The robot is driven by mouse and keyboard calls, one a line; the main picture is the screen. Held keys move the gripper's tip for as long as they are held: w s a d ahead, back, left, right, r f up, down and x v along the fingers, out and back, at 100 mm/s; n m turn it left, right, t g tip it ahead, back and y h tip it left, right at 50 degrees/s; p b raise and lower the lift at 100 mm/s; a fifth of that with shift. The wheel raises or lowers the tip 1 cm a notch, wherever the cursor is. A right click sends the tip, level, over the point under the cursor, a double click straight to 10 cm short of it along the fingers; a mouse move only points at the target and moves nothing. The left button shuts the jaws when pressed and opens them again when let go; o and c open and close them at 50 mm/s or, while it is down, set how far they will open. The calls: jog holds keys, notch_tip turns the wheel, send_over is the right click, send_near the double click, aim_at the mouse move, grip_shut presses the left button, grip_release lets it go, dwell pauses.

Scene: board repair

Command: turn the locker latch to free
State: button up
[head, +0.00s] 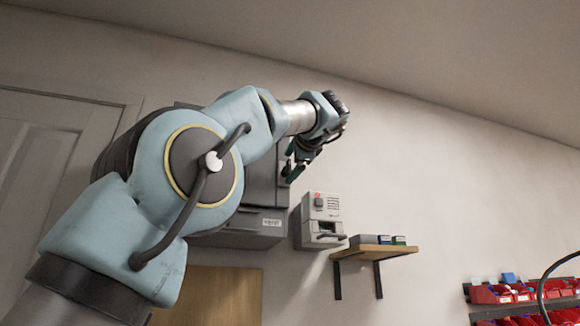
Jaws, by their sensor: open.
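A grey locker (262,187) hangs on the wall in the head view, largely hidden behind my arm. Its lower section juts forward and carries a small white label. My gripper (292,172) points downward in front of the locker's right edge, with its dark fingers apart and nothing visible between them. I cannot make out the latch; it may be hidden behind my gripper or arm. I cannot tell whether the fingers touch the locker.
A small grey wall unit (321,220) with a front handle is right of the locker. A wooden shelf (372,251) holds small boxes (384,239). Red bins (492,294) stand at the lower right. A door (45,140) is at the left. The upper right wall is clear.

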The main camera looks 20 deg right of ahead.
jog(key=s+a+b, duration=0.1)
jog(key=s+b, duration=0.1)
jog(key=s, duration=0.8)
jog(key=shift+a+b, duration=0.15)
jog(key=shift+b, duration=0.15)
